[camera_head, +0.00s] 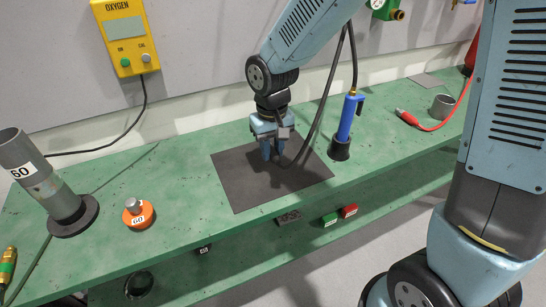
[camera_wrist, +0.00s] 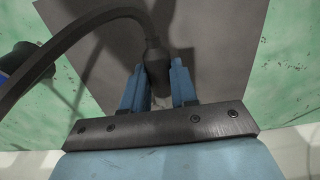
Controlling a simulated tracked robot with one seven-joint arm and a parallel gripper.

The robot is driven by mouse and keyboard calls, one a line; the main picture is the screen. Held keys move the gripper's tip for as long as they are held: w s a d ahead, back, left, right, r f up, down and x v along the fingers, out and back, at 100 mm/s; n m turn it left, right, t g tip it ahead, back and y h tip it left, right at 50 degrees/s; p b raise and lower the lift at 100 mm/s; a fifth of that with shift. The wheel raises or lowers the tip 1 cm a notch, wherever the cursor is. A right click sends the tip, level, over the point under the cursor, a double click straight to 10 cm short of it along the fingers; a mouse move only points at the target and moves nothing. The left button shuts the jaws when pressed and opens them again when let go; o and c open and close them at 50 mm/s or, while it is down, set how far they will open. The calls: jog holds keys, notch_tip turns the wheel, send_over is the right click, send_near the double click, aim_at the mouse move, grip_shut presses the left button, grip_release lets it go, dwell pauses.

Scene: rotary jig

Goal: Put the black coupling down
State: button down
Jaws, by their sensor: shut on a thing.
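My gripper (camera_head: 273,152) is low over the dark square mat (camera_head: 235,185) on the green bench. In the wrist view its two blue fingers (camera_wrist: 159,88) are closed on the black coupling (camera_wrist: 156,62). The coupling is at the end of a black hose (camera_wrist: 75,38), which arches up and to the left. In the head view the coupling is mostly hidden by the fingers, and I cannot tell whether it touches the mat. The mat also shows in the wrist view (camera_wrist: 215,40).
A blue cylinder with a black base (camera_head: 345,128) stands right of the mat, joined to the hose. Left are an orange knob (camera_head: 138,214) and a grey tube marked 60 (camera_head: 45,180). A grey ring (camera_head: 441,107) and red-cabled clip (camera_head: 407,117) lie right. The mat's front is clear.

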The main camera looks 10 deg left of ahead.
aim_at(271, 158)
jog(key=shift+w+a+f, duration=0.1)
jog(key=shift+w+f, duration=0.05)
jog(key=shift+f, duration=1.6)
jog(key=shift+f, duration=0.1)
jog(key=c, duration=0.9)
grip_release()
